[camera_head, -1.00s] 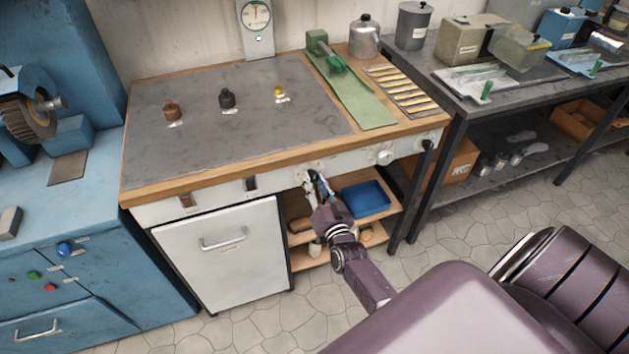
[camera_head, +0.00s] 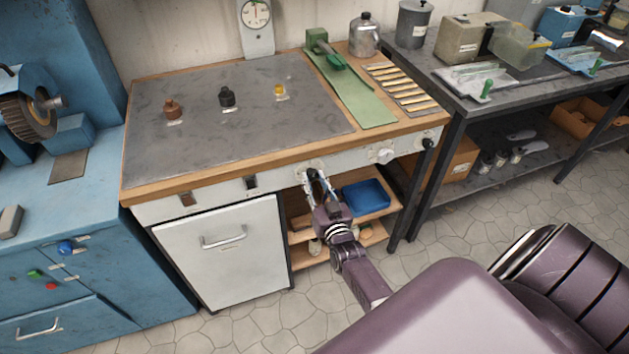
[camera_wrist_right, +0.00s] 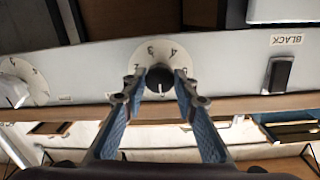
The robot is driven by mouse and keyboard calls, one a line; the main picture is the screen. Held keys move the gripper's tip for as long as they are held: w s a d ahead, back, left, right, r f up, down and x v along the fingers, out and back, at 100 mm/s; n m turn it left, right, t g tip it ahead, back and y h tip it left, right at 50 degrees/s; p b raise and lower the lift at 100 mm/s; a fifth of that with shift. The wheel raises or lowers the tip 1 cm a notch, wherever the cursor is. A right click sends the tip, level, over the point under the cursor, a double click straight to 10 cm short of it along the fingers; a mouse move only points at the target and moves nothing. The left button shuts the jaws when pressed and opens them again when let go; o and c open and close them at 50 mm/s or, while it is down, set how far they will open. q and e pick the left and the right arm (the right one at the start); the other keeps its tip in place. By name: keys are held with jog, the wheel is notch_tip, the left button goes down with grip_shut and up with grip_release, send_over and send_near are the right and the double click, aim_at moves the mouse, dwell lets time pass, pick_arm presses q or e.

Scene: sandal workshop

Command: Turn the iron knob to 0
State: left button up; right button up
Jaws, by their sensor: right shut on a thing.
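A black round knob (camera_wrist_right: 160,78) sits on a pale numbered dial (camera_wrist_right: 173,50) on the bench's front panel. In the right wrist view the panel appears upside down, and a white mark on the knob points to the bottom of the picture. My right gripper (camera_wrist_right: 160,84) has one blue-padded finger on each side of the knob and is shut on it. In the head view the right gripper (camera_head: 315,176) reaches the panel below the wooden edge and mostly hides this knob. My left gripper is not in view.
A white knob (camera_head: 384,156) is further right on the panel. A switch (camera_wrist_right: 280,75) labelled BLACK is beside the held knob. A blue tray (camera_head: 366,196) stands on the shelf below. Three small bottles stand on the grey bench top (camera_head: 200,135).

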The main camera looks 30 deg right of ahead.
jog(key=shift+r, duration=0.15)
jog(key=o, duration=1.2)
jog(key=shift+c, duration=0.2)
jog(key=v, duration=1.2)
